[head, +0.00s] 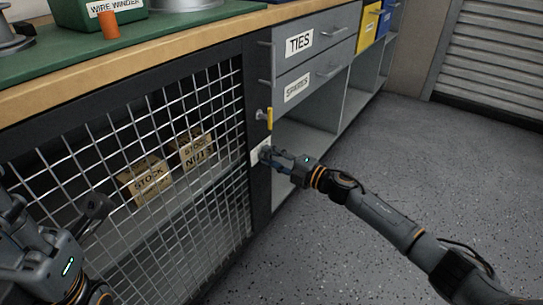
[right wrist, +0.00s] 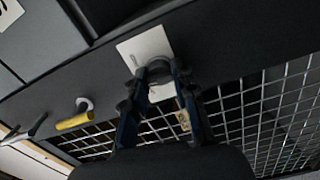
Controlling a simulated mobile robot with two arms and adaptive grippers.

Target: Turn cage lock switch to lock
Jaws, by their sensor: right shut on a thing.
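The cage lock switch is a round knob (right wrist: 159,68) on a white plate (right wrist: 146,46), mounted on the dark cage frame. In the head view the plate (head: 257,158) sits below a yellow handle (head: 269,118), and my gripper hides most of the knob. My right gripper (head: 267,154) is at the plate. In the right wrist view its fingertips (right wrist: 158,78) are on either side of the knob, shut on it. The plate's markings cannot be read. My left gripper (head: 92,212) is at the lower left, in front of the mesh, and its jaw state is unclear.
Behind the wire mesh (head: 215,95) are two cardboard stock boxes (head: 146,180). Drawers labelled TIES (head: 318,38) and SPARES are right of the frame, above open shelves. A green mat (head: 180,25) lies on the bench top. The speckled floor at right is clear.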

